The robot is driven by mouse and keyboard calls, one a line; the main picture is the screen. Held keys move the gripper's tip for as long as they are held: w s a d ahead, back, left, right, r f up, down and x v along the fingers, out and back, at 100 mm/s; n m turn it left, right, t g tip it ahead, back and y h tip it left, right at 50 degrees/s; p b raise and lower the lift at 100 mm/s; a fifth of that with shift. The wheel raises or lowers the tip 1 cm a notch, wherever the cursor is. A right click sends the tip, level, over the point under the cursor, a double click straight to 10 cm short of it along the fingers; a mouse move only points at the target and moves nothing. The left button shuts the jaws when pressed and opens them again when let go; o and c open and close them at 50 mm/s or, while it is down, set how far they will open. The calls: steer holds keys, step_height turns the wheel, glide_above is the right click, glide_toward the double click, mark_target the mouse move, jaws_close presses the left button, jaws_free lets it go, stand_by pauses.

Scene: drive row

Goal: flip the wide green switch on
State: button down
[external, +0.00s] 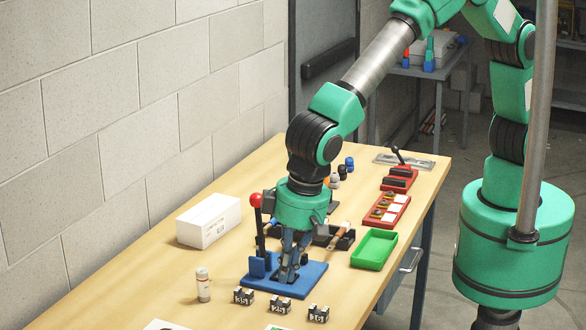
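My gripper (290,264) points straight down over a blue base plate (262,283) on the wooden table. Its fingers reach down close to the plate; whether they touch anything there, or are open or shut, I cannot tell. A lever with a red ball knob (256,200) stands upright at the left of this plate. I cannot make out a wide green switch; the fingers and wrist hide part of the plate. Farther back, a red panel (404,199) carries several small round parts, and another red panel (411,185) carries dark blocks.
A green tray (373,249) lies right of my gripper. A wooden-handled tool (340,237) is beside it. A white box (208,220), a small bottle (203,285) and small black-and-white blocks (280,305) stand around the plate. A black-knobbed lever (397,155) stands at the back.

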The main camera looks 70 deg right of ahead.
mark_target(275, 328)
steer(key=f, duration=0.4)
steer(key=w+f+b, duration=0.1)
steer(key=f, duration=0.3)
steer(key=w+f, duration=0.1)
steer(key=f, duration=0.3)
steer(key=shift+w+f, duration=0.2)
steer(key=shift+w+d+f+g+p, duration=0.1)
steer(key=shift+w+f+g+p, duration=0.25)
steer(key=shift+g+p, duration=0.35)
steer(key=shift+s+f, duration=0.15)
